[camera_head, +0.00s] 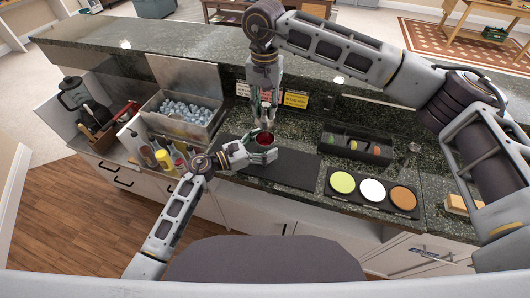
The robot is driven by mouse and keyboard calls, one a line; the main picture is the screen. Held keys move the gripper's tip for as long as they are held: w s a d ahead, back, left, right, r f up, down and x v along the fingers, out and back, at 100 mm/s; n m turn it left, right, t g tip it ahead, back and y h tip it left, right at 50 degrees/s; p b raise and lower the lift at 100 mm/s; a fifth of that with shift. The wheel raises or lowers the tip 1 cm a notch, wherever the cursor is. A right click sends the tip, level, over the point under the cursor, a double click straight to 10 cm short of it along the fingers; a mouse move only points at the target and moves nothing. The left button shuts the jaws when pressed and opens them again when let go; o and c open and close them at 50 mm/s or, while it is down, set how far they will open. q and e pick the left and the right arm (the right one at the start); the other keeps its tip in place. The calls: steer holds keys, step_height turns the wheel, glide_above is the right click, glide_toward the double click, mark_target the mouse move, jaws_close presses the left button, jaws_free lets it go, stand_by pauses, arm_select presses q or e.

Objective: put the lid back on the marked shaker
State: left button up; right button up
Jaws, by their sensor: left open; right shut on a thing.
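A dark red cup-like thing, seemingly the shaker (265,139), stands on the dark mat at the middle of the counter. My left gripper (264,152) is open, with its fingers around the near side of the shaker; I cannot tell whether they touch it. My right gripper (265,122) points down just above the shaker. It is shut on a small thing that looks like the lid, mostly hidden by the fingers. I cannot tell whether this thing touches the shaker. No mark on the shaker can be made out.
The dark mat (292,173) has free room to the right. A metal ice bin (188,112), bottles (164,160) and a wooden caddy (100,134) stand left. A black garnish tray (356,147) and a tray with three coloured discs (371,191) lie right. Signs (296,99) stand behind.

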mark_target(265, 118)
arm_select(q)
steer(key=shift+c, duration=0.5)
steer(key=c, duration=1.5)
arm_select(e)
steer(key=shift+f, duration=2.4)
steer(key=shift+f, duration=0.15)
steer(key=shift+f, duration=0.75)
steer(key=shift+f, duration=0.6)
steer(key=o, duration=1.1)
steer(key=shift+r, duration=0.15)
